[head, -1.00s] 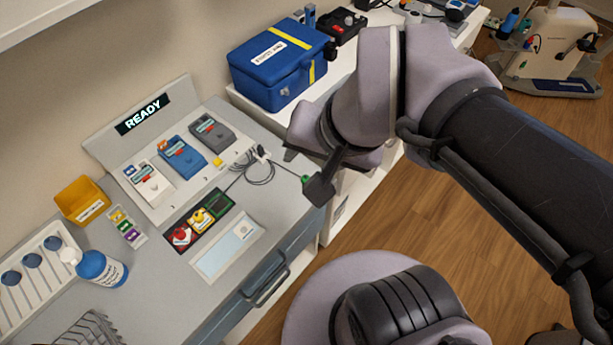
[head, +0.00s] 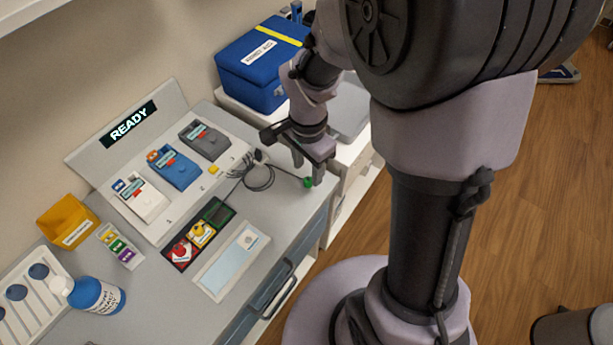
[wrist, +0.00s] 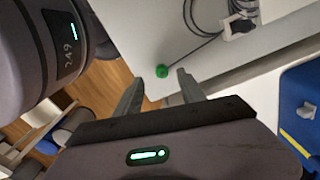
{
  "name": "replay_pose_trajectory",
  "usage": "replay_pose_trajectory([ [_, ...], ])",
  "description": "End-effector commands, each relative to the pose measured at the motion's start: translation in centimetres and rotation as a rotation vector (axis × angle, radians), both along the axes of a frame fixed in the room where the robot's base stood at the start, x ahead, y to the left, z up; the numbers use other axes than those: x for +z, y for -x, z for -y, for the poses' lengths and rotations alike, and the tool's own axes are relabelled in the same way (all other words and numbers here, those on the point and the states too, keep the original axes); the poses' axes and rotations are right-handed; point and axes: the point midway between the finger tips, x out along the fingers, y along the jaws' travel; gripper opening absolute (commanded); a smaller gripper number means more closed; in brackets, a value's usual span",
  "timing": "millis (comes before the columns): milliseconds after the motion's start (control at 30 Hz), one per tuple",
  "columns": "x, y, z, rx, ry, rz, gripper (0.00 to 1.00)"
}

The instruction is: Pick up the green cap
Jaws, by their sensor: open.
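The small green cap (head: 308,182) lies near the right edge of the grey bench top, at the end of a thin dark cable. It also shows in the wrist view (wrist: 162,71), just beyond the fingertips and roughly between them. My gripper (head: 308,176) points down over the bench edge, close to the cap. In the wrist view my gripper (wrist: 157,80) has its two fingers apart with nothing between them. I cannot tell the exact height of the fingertips above the bench.
A coiled cable with a plug (head: 258,170) lies left of the cap. A panel with white, blue (head: 174,167) and grey devices stands behind. A blue box (head: 262,65) stands at the back. A tray with red and yellow pieces (head: 182,252) and a blue bottle (head: 97,295) are further left.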

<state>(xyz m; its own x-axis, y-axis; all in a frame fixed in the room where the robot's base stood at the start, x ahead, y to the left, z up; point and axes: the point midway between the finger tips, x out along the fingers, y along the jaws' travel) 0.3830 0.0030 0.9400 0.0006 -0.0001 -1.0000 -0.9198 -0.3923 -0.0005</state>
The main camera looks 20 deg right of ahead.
Motion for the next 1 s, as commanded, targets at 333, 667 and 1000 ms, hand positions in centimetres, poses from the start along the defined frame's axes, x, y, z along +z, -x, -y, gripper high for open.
replay_pose_trajectory([
  [333, -4.9, -0.3, 0.1, 0.001, 0.0, 0.0, 0.47],
  [667, -4.7, -0.3, 0.1, 0.001, 0.0, 0.0, 0.04],
  [1000, -4.4, -0.3, 0.1, 0.001, 0.0, 0.0, 0.0],
])
